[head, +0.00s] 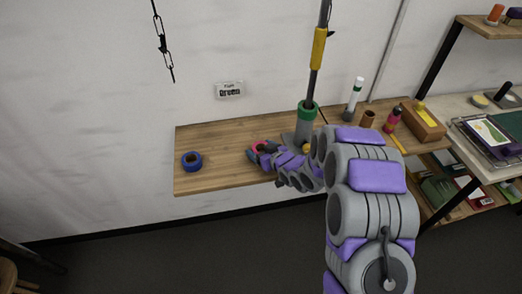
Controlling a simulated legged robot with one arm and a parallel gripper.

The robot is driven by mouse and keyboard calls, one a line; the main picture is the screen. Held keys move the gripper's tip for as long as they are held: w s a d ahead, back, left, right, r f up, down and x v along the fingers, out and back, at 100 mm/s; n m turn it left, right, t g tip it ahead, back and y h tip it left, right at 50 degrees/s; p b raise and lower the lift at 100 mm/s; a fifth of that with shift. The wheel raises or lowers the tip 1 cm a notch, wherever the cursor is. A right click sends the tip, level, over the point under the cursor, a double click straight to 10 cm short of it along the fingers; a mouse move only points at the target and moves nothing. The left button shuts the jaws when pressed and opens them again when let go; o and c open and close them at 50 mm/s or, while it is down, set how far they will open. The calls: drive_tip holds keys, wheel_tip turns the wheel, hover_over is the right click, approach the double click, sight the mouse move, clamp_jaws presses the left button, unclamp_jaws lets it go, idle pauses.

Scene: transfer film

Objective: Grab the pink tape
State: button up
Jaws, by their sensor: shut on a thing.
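The pink tape (258,147) is a small roll at the middle of the wooden shelf, partly hidden by my gripper. My gripper (261,153), grey and purple, reaches in from the right and is shut on the pink tape. The tape is at or just above the shelf surface; I cannot tell whether it still touches the wood. My arm hides part of the shelf to the right.
A blue tape roll (192,161) lies on the wooden shelf (222,170) at the left. A grey holder with a green rim (306,120) stands behind my gripper, a yellow-handled pole rising from it. Bottles and a wooden box (423,122) stand farther right. The shelf between the rolls is clear.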

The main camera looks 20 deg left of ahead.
sight(261, 142)
drive_tip(key=shift+r, duration=0.15)
drive_tip(key=shift+r+p, duration=0.5)
drive_tip(key=shift+r, duration=0.05)
wheel_tip(261, 142, up, 3)
drive_tip(key=shift+f+p, duration=0.15)
drive_tip(key=shift+p, duration=0.85)
drive_tip(key=s+d+r+p, duration=0.1)
drive_tip(key=s+d+p, duration=0.5)
drive_tip(key=s, duration=0.6)
drive_tip(key=shift+d+r, duration=0.15)
drive_tip(key=shift+s+p, duration=0.1)
drive_tip(key=shift+p, duration=0.65)
drive_tip(key=s+p, duration=0.1)
drive_tip(key=p, duration=0.2)
drive_tip(key=s+d+p, duration=0.1)
drive_tip(key=p, duration=0.3)
